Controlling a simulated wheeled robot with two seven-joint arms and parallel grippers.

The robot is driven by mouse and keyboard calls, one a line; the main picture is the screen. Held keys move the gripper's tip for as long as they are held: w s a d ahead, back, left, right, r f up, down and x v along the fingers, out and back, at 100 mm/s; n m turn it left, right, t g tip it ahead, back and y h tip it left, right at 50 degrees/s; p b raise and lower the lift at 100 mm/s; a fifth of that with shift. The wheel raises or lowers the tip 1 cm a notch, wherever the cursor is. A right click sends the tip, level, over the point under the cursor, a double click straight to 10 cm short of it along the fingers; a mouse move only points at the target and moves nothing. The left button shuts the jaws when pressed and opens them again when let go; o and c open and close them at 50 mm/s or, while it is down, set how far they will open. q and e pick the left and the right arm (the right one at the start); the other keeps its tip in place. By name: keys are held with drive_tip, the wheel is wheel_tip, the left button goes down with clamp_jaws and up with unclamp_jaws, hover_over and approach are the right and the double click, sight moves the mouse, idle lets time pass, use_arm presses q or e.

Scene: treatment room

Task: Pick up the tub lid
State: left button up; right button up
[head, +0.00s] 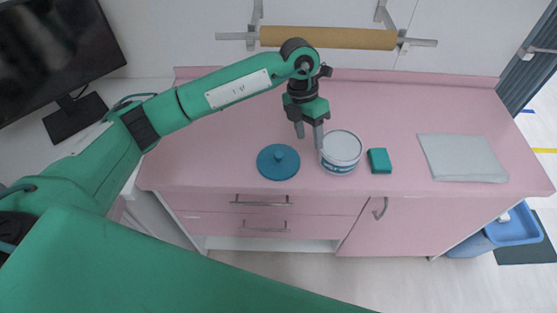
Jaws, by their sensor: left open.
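The tub lid (278,163) is a round blue disc with a knob in its middle. It lies on the pink counter, left of the tub. The tub (341,153) is white with a blue band and stands upright just right of the lid, with a pale top. My left gripper (309,134) points down above the counter, behind and between the lid and the tub. Its two fingers are apart with nothing between them. The right fingertip shows close to the tub's left rim; I cannot tell if they touch. My right gripper is not in view.
A small teal box (379,161) lies right of the tub. A folded grey cloth (462,158) lies farther right on the pink counter (225,140). A paper roll (328,38) hangs on the wall behind. A monitor (58,45) stands at the left. The counter's left part is clear.

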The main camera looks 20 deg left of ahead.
use_arm(q)
drive_tip(key=w+a+r+n+y, duration=0.1)
drive_tip(key=w+a+r+y, duration=0.15)
drive_tip(key=a, duration=0.45)
drive_tip(key=y+p, duration=0.1)
drive_tip(key=p, duration=0.2)
hover_over(279, 154)
drive_tip(key=f, duration=0.9)
drive_tip(key=shift+w+d, duration=0.15)
drive_tip(key=shift+d, duration=0.1)
drive_tip(key=shift+f+p, duration=0.45)
drive_tip(key=shift+f, duration=0.05)
drive_tip(key=f+p, duration=0.1)
drive_tip(key=f, duration=0.2)
drive_tip(key=shift+a+f+p, duration=0.15)
drive_tip(key=shift+a+p, duration=0.05)
drive_tip(key=shift+p, duration=0.2)
drive_tip(key=shift+f, duration=0.5)
drive_tip(key=c, duration=1.1)
